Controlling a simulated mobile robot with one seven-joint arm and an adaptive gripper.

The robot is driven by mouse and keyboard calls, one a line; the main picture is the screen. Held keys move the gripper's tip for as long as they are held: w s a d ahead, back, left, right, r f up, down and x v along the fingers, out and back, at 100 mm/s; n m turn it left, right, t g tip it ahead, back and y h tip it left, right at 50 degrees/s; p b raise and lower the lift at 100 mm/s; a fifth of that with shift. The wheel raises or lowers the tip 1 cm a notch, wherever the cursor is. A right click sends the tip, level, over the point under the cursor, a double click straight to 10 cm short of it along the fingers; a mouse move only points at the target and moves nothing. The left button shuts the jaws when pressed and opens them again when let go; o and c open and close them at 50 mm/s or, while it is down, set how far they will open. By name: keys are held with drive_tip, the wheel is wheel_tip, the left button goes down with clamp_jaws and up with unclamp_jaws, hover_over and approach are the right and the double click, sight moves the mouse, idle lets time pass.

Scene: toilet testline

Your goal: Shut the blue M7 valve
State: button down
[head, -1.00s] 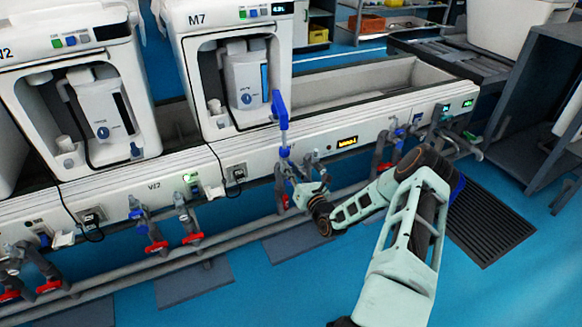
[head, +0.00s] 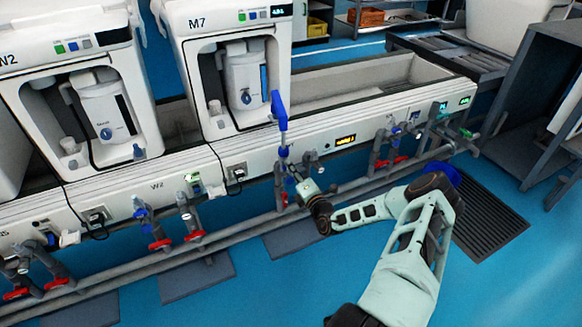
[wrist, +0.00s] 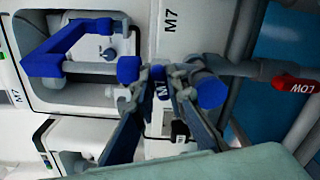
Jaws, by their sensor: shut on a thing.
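The blue M7 valve (wrist: 162,89) is on the pipe under the unit marked M7. My gripper (wrist: 161,84) is closed around this blue part, with one finger on each side. In the head view my gripper (head: 296,178) is at the valve pipe, below the blue upright spout (head: 280,110). The fingers and wrist partly hide the valve there, and I cannot read its exact angle. The blue spout also shows at upper left in the wrist view (wrist: 75,45).
The M7 unit (head: 228,75) stands on a long white bench above the pipes. Red-handled valves (head: 195,236) sit to the left, and more valves (head: 390,160) to the right. Blue floor is open in front.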

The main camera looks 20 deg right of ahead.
drive_tip(key=shift+f+m, duration=0.2)
drive_tip(key=shift+m, duration=1.6)
drive_tip(key=shift+a, duration=0.1)
drive_tip(key=c, duration=1.9)
unclamp_jaws()
drive_tip(key=shift+c, duration=0.2)
